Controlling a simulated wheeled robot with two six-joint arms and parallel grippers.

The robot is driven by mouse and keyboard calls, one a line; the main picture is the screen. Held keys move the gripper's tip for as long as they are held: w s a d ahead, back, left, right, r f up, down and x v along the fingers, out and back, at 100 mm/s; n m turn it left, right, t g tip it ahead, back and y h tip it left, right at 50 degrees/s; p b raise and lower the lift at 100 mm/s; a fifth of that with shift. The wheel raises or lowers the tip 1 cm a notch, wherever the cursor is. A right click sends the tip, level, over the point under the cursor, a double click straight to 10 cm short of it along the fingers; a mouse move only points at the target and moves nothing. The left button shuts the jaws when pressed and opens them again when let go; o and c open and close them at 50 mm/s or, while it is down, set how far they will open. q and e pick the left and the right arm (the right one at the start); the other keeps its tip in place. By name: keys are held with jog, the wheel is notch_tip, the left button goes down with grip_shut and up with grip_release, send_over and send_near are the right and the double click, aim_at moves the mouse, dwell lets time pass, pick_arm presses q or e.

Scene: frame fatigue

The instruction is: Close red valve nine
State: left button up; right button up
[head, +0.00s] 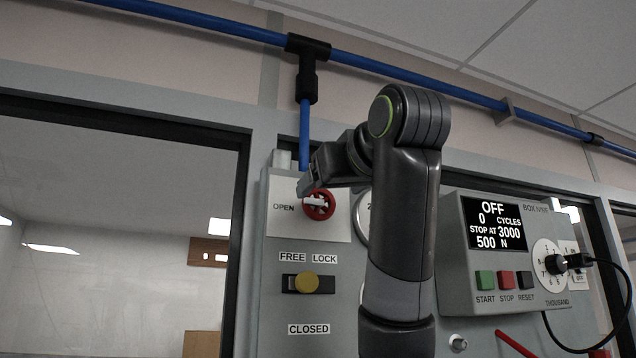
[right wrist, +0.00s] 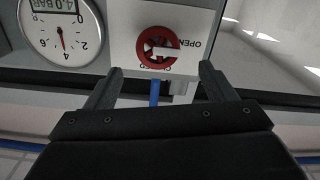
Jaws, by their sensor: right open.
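The red valve (head: 319,206) is a round red wheel with a white pointer, on a white plate on the grey panel. Its pointer lies level, toward the word OPEN at its left. My right gripper (head: 308,184) is at the wheel's upper left, and partly hides the plate's top. In the right wrist view the valve (right wrist: 158,48) appears upside down, between and beyond the open fingers of the right gripper (right wrist: 160,72). Nothing is between the fingertips, and they look apart from the wheel. A second label by the wheel is partly hidden. My left gripper is not in view.
A pressure gauge (right wrist: 62,38) sits beside the valve plate. Below the valve is a yellow knob (head: 307,283) marked FREE and LOCK. A control box (head: 510,252) reading OFF stands at the right, with a black cable (head: 628,300). A blue pipe (head: 304,135) drops behind my gripper.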

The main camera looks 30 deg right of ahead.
aim_at(320, 200)
jog(key=p+x, duration=0.4)
jog(key=x, duration=0.3)
jog(key=shift+s+d, duration=0.1)
jog(key=shift+d, duration=0.05)
jog(key=shift+w+p, duration=0.35)
jog(key=shift+w, duration=0.1)
jog(key=shift+f, duration=0.1)
jog(key=shift+d, duration=0.1)
jog(key=shift+c, duration=0.9)
jog(key=c, duration=0.8)
